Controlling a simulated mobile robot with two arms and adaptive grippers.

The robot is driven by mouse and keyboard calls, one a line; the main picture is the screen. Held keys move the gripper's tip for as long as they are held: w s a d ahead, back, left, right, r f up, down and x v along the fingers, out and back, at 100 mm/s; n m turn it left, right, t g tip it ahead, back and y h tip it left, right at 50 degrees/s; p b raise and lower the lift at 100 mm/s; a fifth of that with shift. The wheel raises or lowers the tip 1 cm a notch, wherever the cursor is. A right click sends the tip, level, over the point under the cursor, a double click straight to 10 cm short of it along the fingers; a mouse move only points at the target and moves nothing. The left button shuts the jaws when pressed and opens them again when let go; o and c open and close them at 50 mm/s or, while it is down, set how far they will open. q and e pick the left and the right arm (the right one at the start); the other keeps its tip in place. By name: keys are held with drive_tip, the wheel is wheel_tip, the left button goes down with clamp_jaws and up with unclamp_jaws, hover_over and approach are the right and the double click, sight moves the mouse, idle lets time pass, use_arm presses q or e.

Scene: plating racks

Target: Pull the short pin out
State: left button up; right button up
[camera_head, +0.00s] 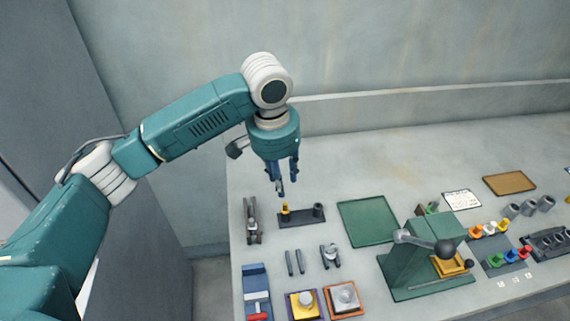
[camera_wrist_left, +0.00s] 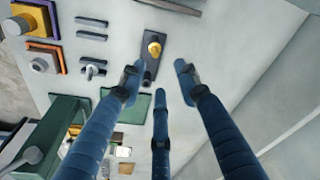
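A dark block (camera_head: 302,217) lies near the back left of the bench. A short yellow pin (camera_head: 285,209) stands at its left end and a dark round piece (camera_head: 318,210) at its right end. In the left wrist view the yellow pin (camera_wrist_left: 154,48) shows in the dark block (camera_wrist_left: 149,75), ahead of and between the spread fingers. My left gripper (camera_head: 281,186) points down above and behind the block, apart from it. Its three blue fingers are open and empty, as the left wrist view also shows (camera_wrist_left: 160,90). My right gripper is in neither view.
A grey tool (camera_head: 253,222) lies left of the block. Two dark bars (camera_head: 294,262) and a small clamp-like piece (camera_head: 330,256) lie in front. The bench behind is clear up to the wall.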

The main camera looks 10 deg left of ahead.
sight(285, 204)
use_arm(q)
drive_tip(key=f, duration=0.2)
drive_tip(key=s+f+p, duration=0.1)
drive_tip(key=f, duration=0.2)
drive_tip(key=shift+d, duration=0.2)
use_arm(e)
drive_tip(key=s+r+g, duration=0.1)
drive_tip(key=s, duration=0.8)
use_arm(q)
drive_tip(key=f, duration=0.1)
drive_tip(key=w+f, duration=0.1)
drive_tip(key=f, duration=0.1)
drive_tip(key=shift+p, duration=0.4)
drive_tip(key=shift+d+f, duration=0.1)
drive_tip(key=shift+f, duration=0.65)
drive_tip(key=shift+w+f, duration=0.1)
drive_tip(key=shift+w, duration=0.05)
drive_tip(key=c, duration=0.7)
clamp_jaws()
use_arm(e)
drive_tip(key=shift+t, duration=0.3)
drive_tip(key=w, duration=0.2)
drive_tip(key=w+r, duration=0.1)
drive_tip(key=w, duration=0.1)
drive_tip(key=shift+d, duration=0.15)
